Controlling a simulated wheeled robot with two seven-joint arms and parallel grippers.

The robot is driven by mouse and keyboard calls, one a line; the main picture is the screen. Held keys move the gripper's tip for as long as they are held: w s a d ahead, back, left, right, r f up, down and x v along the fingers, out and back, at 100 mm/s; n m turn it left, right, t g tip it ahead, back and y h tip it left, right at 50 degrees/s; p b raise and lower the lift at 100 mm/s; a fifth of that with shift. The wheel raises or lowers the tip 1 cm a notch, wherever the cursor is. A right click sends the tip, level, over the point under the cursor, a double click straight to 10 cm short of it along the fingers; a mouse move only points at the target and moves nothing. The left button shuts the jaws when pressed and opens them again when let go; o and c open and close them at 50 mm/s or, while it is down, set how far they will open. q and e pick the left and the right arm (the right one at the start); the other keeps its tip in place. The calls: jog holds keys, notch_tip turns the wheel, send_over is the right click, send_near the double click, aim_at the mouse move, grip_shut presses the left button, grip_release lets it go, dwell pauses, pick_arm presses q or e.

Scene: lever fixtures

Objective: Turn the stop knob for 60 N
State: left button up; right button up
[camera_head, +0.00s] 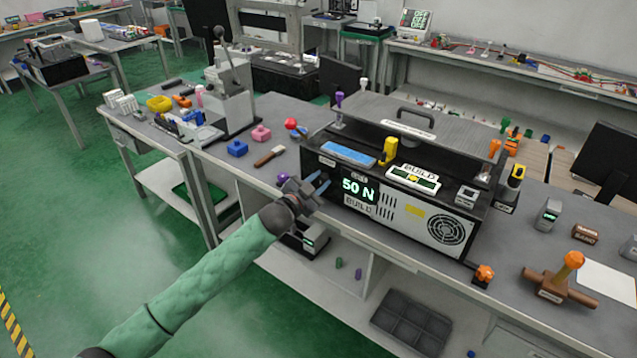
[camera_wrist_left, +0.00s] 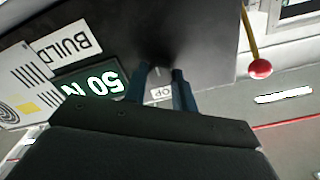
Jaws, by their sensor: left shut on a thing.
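The black machine (camera_head: 312,167) stands on the bench, its front panel facing me. Its lit display (camera_head: 360,189) reads 50 N; the display also shows, turned over, in the left wrist view (camera_wrist_left: 92,84). My left gripper (camera_head: 318,184) is at the left end of the front panel, beside the display. In the left wrist view its two blue-grey fingers (camera_wrist_left: 163,72) are against the dark panel, shut on the stop knob, which is mostly hidden between them. A small white label (camera_wrist_left: 161,93) shows the letters OP between the fingers.
A red ball-topped lever (camera_head: 291,124) stands at the machine's left. A yellow handle (camera_head: 388,150) and a blue pad (camera_head: 349,153) are on its top. An orange-knobbed wooden fixture (camera_head: 560,280) lies to the right. The floor (camera_head: 185,255) in front is clear.

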jog(key=shift+s+d+f, duration=0.15)
jog(key=shift+d, duration=0.05)
pick_arm(q)
jog(key=o, duration=1)
jog(key=shift+s+a+f, duration=0.1)
jog(key=shift+s+a, duration=0.05)
jog(key=shift+s, duration=0.05)
jog(key=b+v, duration=0.2)
jog(key=v, duration=0.5)
jog(key=shift+b, duration=0.3)
pick_arm(e)
notch_tip(320, 180, up, 10)
jog(key=w+a, duration=0.1)
jog(key=w, duration=0.1)
jog(key=shift+a, duration=0.25)
pick_arm(q)
jog(key=shift+s+a, duration=0.1)
pick_arm(e)
jog(key=shift+w, duration=0.1)
